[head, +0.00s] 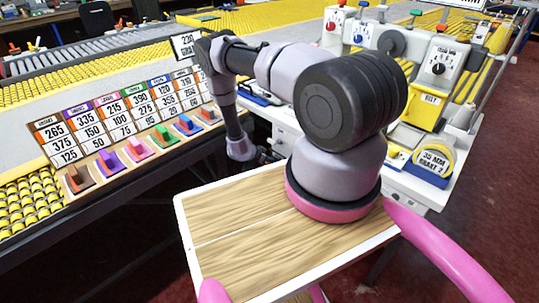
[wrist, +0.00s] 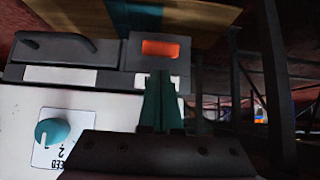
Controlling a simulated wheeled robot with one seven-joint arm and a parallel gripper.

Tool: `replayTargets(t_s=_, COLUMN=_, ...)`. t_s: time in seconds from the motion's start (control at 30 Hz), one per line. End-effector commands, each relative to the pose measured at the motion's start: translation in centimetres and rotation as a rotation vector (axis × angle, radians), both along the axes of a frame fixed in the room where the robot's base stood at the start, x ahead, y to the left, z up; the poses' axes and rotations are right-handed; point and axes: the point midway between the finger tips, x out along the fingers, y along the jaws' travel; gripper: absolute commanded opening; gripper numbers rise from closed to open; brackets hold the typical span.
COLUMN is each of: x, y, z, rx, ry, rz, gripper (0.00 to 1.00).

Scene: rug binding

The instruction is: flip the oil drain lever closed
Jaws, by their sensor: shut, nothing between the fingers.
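In the wrist view my gripper (wrist: 160,78) points up the picture with its narrow fingers together and empty. Its tips are in front of a grey block with an orange-red window (wrist: 161,48); I cannot tell whether they touch it. A dark bar-shaped handle (wrist: 62,42) lies left of that block, on the side of a white machine housing (wrist: 20,120). I cannot tell for certain which part is the oil drain lever, nor its position. In the head view my gripper (head: 268,155) is low beside the white machine (head: 286,130), small and partly in shadow.
A teal knob (wrist: 52,132) with an upside-down label is on the housing. Dark frame bars (wrist: 278,80) stand at the right of the wrist view. In the head view, a numbered board (head: 125,115) with coloured rockers is at left; a yellow unit (head: 425,105) is at right.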

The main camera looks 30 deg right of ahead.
Motion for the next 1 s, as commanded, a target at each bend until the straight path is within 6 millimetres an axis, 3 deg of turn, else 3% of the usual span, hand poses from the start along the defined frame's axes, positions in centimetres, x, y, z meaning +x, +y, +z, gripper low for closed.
replayTargets(t_s=1.0, x=-0.32, y=0.91, z=-1.14, rx=0.000, ry=-0.001, rz=-0.001, gripper=0.00)
